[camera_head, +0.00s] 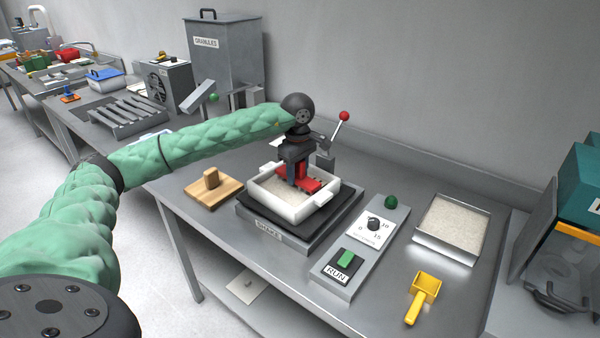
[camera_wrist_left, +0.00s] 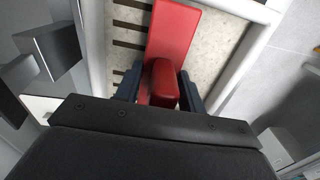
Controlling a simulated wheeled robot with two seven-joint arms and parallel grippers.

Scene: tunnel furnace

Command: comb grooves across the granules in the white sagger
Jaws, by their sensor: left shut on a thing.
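The white sagger (camera_head: 258,196) sits on the black top of the shaker, holding pale granules (camera_head: 267,183). The granules also show in the wrist view (camera_wrist_left: 218,45). My left gripper (camera_head: 298,176) points down over the sagger, shut on the upright handle of a red comb (camera_head: 318,186). In the wrist view, the comb (camera_wrist_left: 176,32) lies between the blue fingers (camera_wrist_left: 160,88), across the granules and inside the sagger walls. My right gripper is not in view.
A wooden tamper (camera_head: 213,187) lies left of the shaker (camera_head: 290,240). A control panel (camera_head: 362,246), yellow scoop (camera_head: 422,293) and metal granule tray (camera_head: 447,250) are on the right. A lever with a red knob (camera_head: 344,116) stands close behind my gripper. The front left tabletop is clear.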

